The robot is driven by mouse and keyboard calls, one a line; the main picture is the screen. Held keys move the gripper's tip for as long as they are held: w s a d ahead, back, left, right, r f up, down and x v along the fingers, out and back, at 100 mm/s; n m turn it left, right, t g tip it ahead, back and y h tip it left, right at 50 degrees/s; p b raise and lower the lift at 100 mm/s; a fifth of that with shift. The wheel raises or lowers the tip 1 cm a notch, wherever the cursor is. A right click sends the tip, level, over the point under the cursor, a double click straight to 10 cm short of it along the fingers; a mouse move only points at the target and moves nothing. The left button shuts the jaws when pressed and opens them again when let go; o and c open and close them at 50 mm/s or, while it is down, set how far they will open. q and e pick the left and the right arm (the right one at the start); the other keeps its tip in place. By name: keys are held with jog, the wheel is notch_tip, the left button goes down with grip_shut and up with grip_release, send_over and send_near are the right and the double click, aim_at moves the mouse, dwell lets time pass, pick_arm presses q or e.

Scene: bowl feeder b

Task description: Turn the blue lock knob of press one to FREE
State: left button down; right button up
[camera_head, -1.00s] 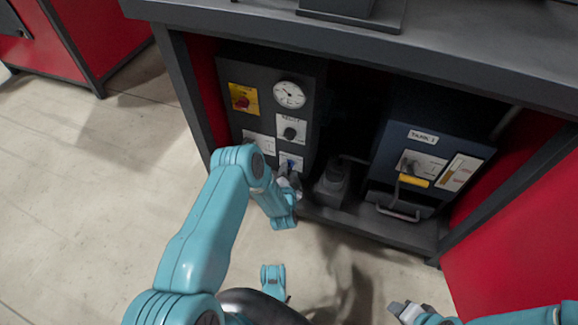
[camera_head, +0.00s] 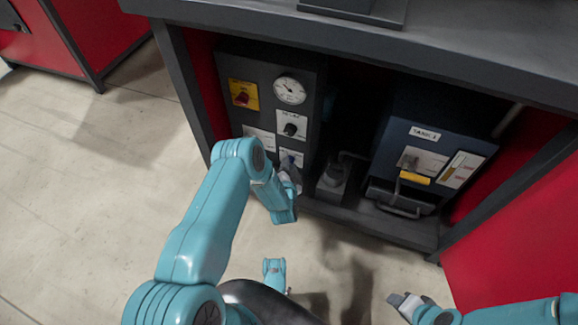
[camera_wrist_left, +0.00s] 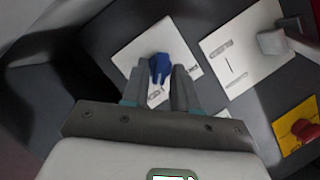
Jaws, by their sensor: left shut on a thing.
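The blue lock knob (camera_wrist_left: 160,66) sits on a white label plate (camera_wrist_left: 128,50) on the dark press panel. In the left wrist view my left gripper (camera_wrist_left: 160,78) has its two fingers shut on the knob, one on each side. The lettering on the plate is too small to read. In the head view the knob (camera_head: 291,157) is a small blue patch low on the panel, partly hidden by my left gripper (camera_head: 291,174). My right gripper (camera_head: 399,300) hangs at the lower right, away from the panel; its opening is unclear.
To the right stands a blue tank box (camera_head: 400,125) inside the bench. The floor (camera_head: 90,220) at left is clear.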

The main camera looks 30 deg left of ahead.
pick_arm(q)
jog(key=shift+r, duration=0.1)
jog(key=n+h, duration=0.2)
jog(key=n, duration=0.2)
jog(key=a+n+t+h, duration=0.1)
jog(key=n+h, duration=0.2)
jog(key=n, duration=0.1)
jog(key=n+t+h, duration=0.1)
jog(key=n+h, duration=0.2)
jog(key=n, duration=0.1)
jog(key=shift+a, duration=0.25)
dwell(0.6)
jog(key=shift+r, duration=0.1)
dwell(0.4)
jog(key=c, duration=1.2)
grip_release()
jog(key=shift+o, duration=0.4)
jog(key=shift+s, duration=0.15)
